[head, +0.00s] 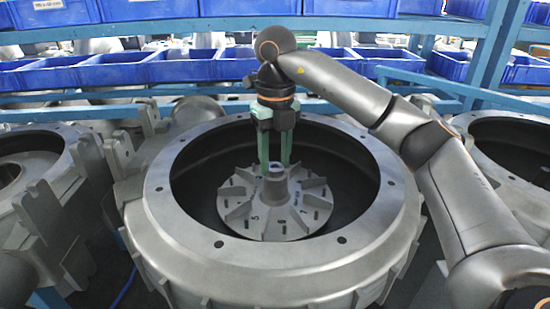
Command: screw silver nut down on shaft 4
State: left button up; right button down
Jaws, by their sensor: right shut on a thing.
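My right gripper (275,164) points straight down into the middle casing, with its two green fingers on either side of the hub's top. It is shut on the silver nut (276,171), a small grey piece at the top of the hub. The shaft is hidden by the nut and fingers, so I cannot tell how far down the nut sits. The finned grey impeller (243,215) lies below, inside the casing. My left gripper is not in view.
The round grey casing (185,240) has a wide flange with bolt holes around the opening. Similar casings stand at the left (40,150) and right (515,125). Blue bins (120,70) fill the racks behind. Dark free room surrounds the impeller within the casing.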

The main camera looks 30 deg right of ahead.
jog(key=m, duration=0.5)
jog(key=shift+m, duration=0.4)
jog(key=m, duration=1.2)
jog(key=shift+m, duration=0.3)
jog(key=m, duration=0.6)
jog(key=shift+m, duration=0.3)
jog(key=c, duration=0.7)
grip_release()
